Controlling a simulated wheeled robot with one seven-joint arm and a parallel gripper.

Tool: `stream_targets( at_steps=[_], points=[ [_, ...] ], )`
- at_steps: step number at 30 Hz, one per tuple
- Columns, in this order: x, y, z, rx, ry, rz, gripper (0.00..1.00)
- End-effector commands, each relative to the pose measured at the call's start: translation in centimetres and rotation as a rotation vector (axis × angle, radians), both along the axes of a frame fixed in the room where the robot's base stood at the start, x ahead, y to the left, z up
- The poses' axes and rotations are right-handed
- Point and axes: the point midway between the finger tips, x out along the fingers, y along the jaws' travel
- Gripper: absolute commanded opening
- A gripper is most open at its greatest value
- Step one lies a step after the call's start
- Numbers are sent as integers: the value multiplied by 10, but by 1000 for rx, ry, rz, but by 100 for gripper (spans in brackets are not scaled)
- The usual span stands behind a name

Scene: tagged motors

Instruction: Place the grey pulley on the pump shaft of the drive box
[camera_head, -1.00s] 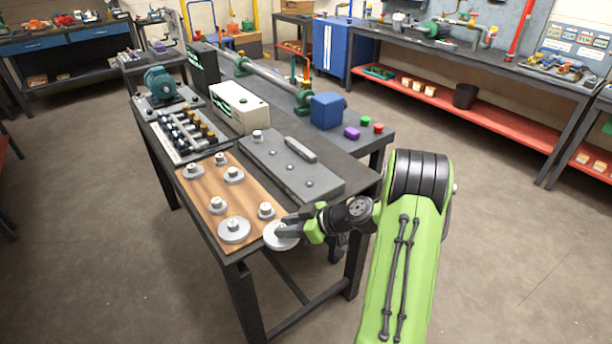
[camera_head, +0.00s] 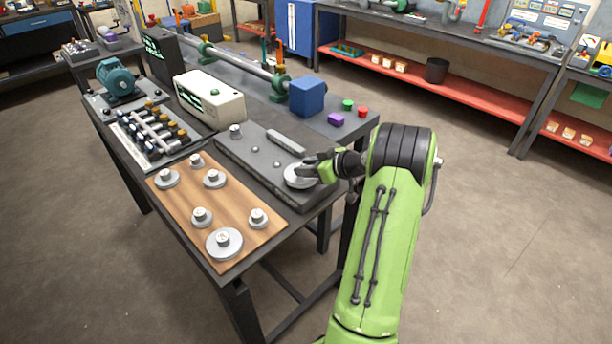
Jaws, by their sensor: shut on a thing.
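My gripper (camera_head: 314,167) is shut on a grey pulley (camera_head: 298,178), a light grey disc held about flat. The pulley is over the near right end of a low, dark grey box (camera_head: 236,152), which looks like the drive box. A silver hub (camera_head: 235,130) stands at the box's far left end. Small shaft stubs (camera_head: 275,164) show along its top, left of the pulley. The pulley and gripper cover that end of the box, so any shaft under them is hidden. I cannot tell whether the pulley touches the box.
A wooden board (camera_head: 235,200) holds several other grey pulleys, such as a large one (camera_head: 224,242). A cream instrument (camera_head: 210,99) and a blue block (camera_head: 307,97) stand farther back.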

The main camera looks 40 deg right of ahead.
Motion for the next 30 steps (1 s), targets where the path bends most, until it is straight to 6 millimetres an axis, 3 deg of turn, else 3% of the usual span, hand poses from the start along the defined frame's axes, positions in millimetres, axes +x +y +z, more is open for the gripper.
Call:
stream_targets(
  at_steps=[3, 13, 14, 18, 30],
  points=[
    [0, 0, -21, 2, 0, -1, 0],
    [0, 0, -24, -1, -1, 0, 0],
    [0, 0, -24, 0, 1, 0, 34],
    [0, 0, -23, 1, 1, 0, 56],
    [-6, -2, -16, 0, 2, -4, 58]
  ],
)
